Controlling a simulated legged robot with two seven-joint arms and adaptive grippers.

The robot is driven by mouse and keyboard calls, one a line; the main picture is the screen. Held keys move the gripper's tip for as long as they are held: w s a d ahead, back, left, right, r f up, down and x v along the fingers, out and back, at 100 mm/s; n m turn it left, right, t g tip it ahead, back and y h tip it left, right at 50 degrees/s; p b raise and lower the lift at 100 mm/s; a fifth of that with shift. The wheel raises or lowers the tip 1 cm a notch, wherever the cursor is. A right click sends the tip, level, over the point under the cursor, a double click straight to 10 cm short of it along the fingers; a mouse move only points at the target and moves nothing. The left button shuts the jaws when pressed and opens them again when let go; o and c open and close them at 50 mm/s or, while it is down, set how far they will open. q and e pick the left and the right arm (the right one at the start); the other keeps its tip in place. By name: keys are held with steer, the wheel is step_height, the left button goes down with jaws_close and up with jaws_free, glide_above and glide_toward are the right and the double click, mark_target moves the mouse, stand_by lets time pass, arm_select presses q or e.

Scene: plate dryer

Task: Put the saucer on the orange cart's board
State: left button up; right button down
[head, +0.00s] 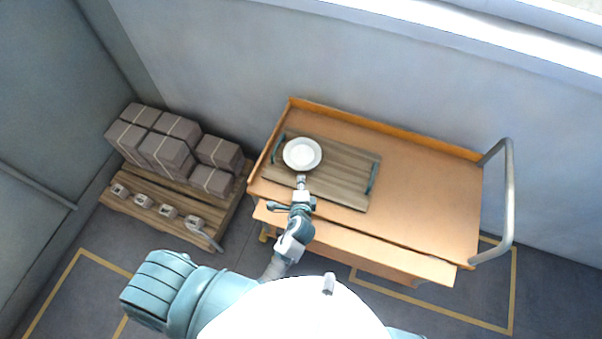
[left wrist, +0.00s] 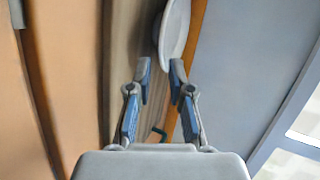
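A white round saucer (head: 302,153) is at the left end of the brown wooden board (head: 340,186) on the orange cart (head: 425,205). My left gripper (head: 301,181) is at the saucer's near edge, over the board. In the left wrist view the saucer (left wrist: 175,30) shows nearly edge-on, with its near rim at the gap between the fingertips (left wrist: 160,72). The fingers stand apart, and I see no clear grip on the rim. I cannot tell whether the saucer touches the board all round. My right gripper is not in view.
The board has green handles at both ends, the right one (head: 372,178) clear of the saucer. The cart has a raised back edge and a grey push handle (head: 508,200) at right. Grey boxes (head: 165,155) stand on a wooden pallet (head: 215,222) at left. A wall rises behind.

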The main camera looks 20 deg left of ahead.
arm_select(q)
steer(key=v, duration=0.3)
steer(key=shift+d, duration=0.15)
steer(key=shift+s+d+r, duration=0.25)
steer(key=shift+s+d, duration=0.15)
steer(key=shift+s, duration=0.05)
steer(key=shift+a, duration=0.35)
